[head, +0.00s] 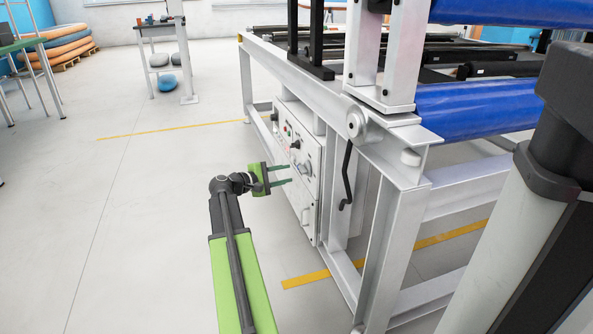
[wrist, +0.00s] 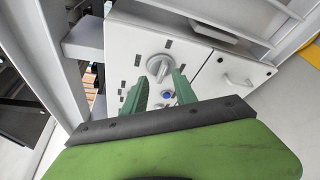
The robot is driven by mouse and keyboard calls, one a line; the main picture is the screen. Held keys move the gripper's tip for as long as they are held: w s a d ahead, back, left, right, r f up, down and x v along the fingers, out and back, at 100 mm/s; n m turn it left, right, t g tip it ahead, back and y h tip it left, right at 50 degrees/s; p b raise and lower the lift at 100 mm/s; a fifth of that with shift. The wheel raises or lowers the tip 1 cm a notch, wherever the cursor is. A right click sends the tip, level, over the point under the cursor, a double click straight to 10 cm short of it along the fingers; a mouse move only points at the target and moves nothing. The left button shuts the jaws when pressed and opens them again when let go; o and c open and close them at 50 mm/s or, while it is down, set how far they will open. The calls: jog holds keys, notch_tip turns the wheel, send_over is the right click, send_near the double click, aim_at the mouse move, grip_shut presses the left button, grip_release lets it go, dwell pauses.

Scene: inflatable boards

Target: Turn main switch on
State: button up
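A large grey rotary knob (wrist: 158,67), the most prominent switch, sits on the light grey control panel (head: 310,195) on the machine's side. It also shows in the head view (head: 304,168). No label on it is readable. My gripper (head: 286,174) is open and empty, its green fingers pointing at the panel. In the wrist view my gripper (wrist: 160,74) has one fingertip on each side of the knob, and the knob shows between them. I cannot tell whether the fingers touch it.
A blue button (wrist: 167,94) and smaller controls sit near the knob. A door handle (wrist: 238,83) is on the panel's other section. A black crank (head: 346,178) hangs on the frame beside the panel.

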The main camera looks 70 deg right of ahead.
jog(key=p+v, duration=0.1)
jog(key=v, duration=0.9)
